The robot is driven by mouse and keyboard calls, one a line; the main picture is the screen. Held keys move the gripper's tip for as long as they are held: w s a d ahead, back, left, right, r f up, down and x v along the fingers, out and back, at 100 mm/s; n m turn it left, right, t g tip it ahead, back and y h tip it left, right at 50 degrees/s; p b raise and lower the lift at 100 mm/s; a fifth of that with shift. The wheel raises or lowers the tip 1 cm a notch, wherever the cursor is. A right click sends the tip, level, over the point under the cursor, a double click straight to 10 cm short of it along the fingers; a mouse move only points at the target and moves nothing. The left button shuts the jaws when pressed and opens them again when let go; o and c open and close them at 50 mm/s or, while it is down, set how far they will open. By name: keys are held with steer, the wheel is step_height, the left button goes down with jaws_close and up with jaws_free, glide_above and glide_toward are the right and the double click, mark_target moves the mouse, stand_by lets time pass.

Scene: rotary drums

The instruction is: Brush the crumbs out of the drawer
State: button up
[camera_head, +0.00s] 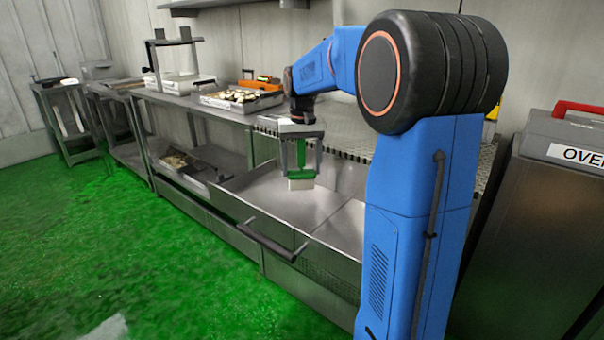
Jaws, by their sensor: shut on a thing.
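An open metal drawer (258,201) juts out from under the long steel bench, with a dark bar handle (272,243) on its front. My gripper (301,160) hangs over the drawer with its fingers pointing down. It is shut on a brush (302,175) with a green handle and pale bristles. The bristles are over or inside the drawer; I cannot tell whether they touch its floor. No crumbs can be made out on the visible drawer floor (300,205). My blue arm hides the drawer's right part.
A tray of food pieces (241,99) stands on the bench (190,106). Another tray with bits (180,162) sits on the lower shelf to the left. A grey cabinet marked OVE (545,220) stands at the right. The green floor (130,240) is mostly clear.

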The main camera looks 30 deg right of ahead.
steer(key=shift+r, duration=2)
